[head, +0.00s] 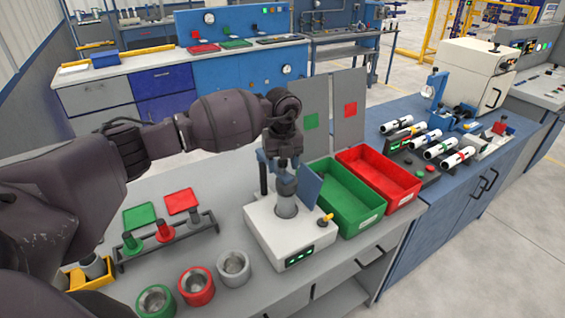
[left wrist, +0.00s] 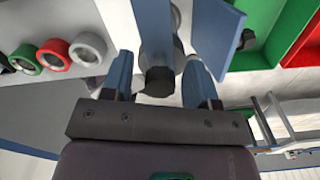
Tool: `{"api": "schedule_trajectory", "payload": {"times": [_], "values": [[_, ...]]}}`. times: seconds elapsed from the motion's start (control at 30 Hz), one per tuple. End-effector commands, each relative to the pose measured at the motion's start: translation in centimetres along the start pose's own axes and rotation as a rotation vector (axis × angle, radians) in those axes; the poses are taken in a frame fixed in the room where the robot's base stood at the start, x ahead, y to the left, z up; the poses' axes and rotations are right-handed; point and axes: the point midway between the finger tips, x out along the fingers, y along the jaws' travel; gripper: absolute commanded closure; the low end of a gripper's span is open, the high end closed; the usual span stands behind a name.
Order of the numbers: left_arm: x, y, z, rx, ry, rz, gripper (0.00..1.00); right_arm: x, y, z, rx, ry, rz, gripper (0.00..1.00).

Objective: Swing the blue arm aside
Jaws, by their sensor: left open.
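A white tester with a control box (head: 292,240) stands on the bench in the head view, with a grey post (head: 287,190) on top. A flat blue piece, seemingly the blue arm (head: 309,188), slants beside the post; a blue panel also shows in the left wrist view (left wrist: 217,32). My left gripper (head: 281,163) points down over the tester. In the left wrist view its blue fingers (left wrist: 158,66) are apart, on either side of a blue-grey bar (left wrist: 152,24) with a dark end. I cannot tell whether they touch it. My right gripper is out of view.
A green bin (head: 348,196) and a red bin (head: 378,178) stand right of the tester. Green, red and grey rings (head: 196,286) sit in front left, near a rack (head: 165,238) of coloured pieces. White cylinders (head: 440,147) lie on the blue bench at right.

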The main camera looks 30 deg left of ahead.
Motion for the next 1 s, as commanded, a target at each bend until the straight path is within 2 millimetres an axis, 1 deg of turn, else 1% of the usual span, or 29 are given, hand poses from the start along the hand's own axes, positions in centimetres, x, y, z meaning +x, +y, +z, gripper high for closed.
{"api": "schedule_trajectory", "payload": {"times": [0.13,0.17,0.4,0.5,0.77,1.0], "values": [[0.0,0.0,0.0,0.0,0.0,0.0,0.46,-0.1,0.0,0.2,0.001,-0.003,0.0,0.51],[0.0,0.0,0.0,0.0,0.0,0.0,0.49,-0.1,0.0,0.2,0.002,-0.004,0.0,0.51],[0.0,0.0,0.0,0.0,0.0,0.0,0.86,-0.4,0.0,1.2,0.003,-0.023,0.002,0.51],[0.0,0.0,0.0,0.0,0.0,0.0,1.0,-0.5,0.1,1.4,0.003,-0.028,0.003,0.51],[-0.1,0.1,0.0,0.008,0.0,0.0,1.0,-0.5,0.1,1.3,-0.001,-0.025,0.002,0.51],[-0.1,1.1,-0.2,0.088,-0.001,-0.001,1.0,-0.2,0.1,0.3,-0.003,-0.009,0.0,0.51]]}}
